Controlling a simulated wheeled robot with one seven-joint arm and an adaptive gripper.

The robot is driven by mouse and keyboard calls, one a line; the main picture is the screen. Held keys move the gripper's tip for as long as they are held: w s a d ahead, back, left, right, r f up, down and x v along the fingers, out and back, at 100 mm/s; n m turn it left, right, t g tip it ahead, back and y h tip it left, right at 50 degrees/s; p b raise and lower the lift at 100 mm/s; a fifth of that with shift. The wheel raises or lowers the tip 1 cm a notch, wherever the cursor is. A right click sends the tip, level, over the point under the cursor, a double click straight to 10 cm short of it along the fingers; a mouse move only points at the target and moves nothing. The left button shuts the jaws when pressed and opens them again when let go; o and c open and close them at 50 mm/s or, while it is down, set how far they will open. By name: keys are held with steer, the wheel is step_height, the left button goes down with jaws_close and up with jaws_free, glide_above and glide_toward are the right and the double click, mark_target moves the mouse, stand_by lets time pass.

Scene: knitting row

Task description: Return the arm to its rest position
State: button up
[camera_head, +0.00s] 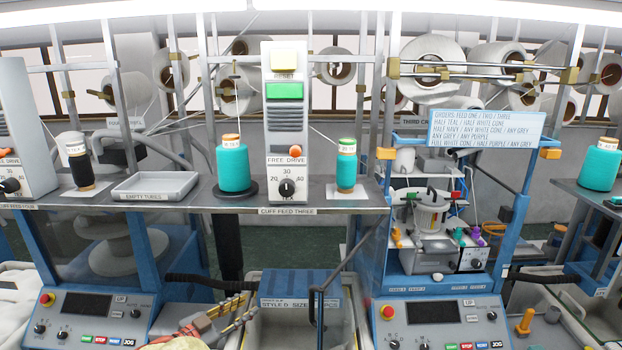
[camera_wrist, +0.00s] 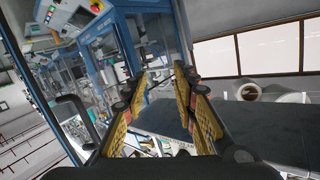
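My gripper (camera_wrist: 160,78) shows in the wrist view as two yellow-patterned fingers with dark joints. The fingers stand apart, and I see nothing held between them. In the head view my gripper (camera_head: 240,308) is low in the picture, left of centre, its fingers pointing up and to the right. It is in front of and below the shelf, beside the grey bin with the blue-topped contents. My arm behind it is mostly cut off by the bottom edge.
The shelf (camera_head: 270,208) holds a teal cone (camera_head: 233,170) on a dark disc, a smaller teal cone (camera_head: 346,172), a black cone (camera_head: 80,168) and an empty-tubes tray (camera_head: 155,184). Control panels (camera_head: 95,318) flank the bin (camera_head: 283,330). A thin dark post (camera_head: 319,310) rises right of my gripper.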

steer(key=s+a+f+n+g+y+b, duration=0.1)
steer(key=a+f+n+y, duration=0.1)
steer(key=a+n+y, duration=0.4)
steer(key=s+a+f+n+g+y+b, duration=0.1)
steer(key=s+a+f+n+y+b, duration=0.15)
steer(key=a+y, duration=0.55)
steer(key=s+d+f+g+h+b, duration=0.1)
steer(key=s+d+b, duration=0.4)
steer(key=s+d, duration=0.5)
steer(key=s+d+f+n+g+h+b, duration=0.1)
steer(key=s+d+b, duration=0.5)
steer(key=d, duration=1.8)
steer(key=s+d+f+g+h+b, duration=0.2)
steer(key=s+d+b, duration=0.4)
steer(key=s+d, duration=1)
steer(key=shift+s+d+f+g+h, duration=0.2)
steer(key=shift+d+f+g+h, duration=0.1)
steer(key=shift+d+f+g, duration=0.65)
steer(key=shift+r+t, duration=0.1)
steer(key=shift+t, duration=0.15)
